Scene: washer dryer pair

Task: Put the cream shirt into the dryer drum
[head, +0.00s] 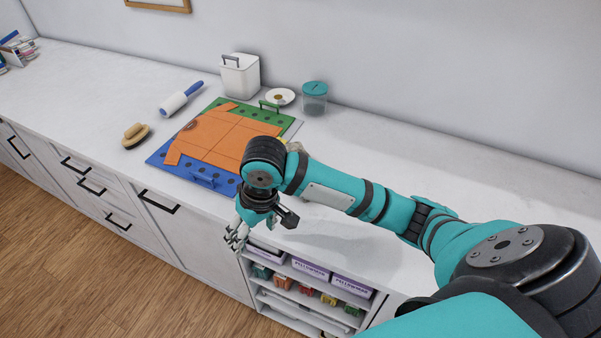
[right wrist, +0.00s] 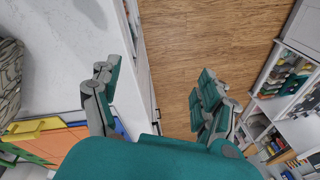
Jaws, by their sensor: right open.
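I cannot make out a cream shirt or the dryer drum in either view. My right gripper (head: 235,236) hangs over the counter's front edge, pointing down, in front of the folding board. In the right wrist view its fingers (right wrist: 158,95) are spread wide with nothing between them, only floor and counter edge behind. My left gripper is not in view. An orange garment (head: 228,139) lies spread flat on the blue and green folding board (head: 167,151). A small pale thing (head: 296,146) is mostly hidden behind my right arm.
On the counter (head: 75,75) stand a white bin (head: 240,77), a teal-lidded jar (head: 314,100), a small dish (head: 281,96), a lint roller (head: 181,99) and a brush (head: 135,135). Open shelves (head: 290,280) with boxes lie below. A patterned grey item (right wrist: 9,78) shows at the wrist view's left.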

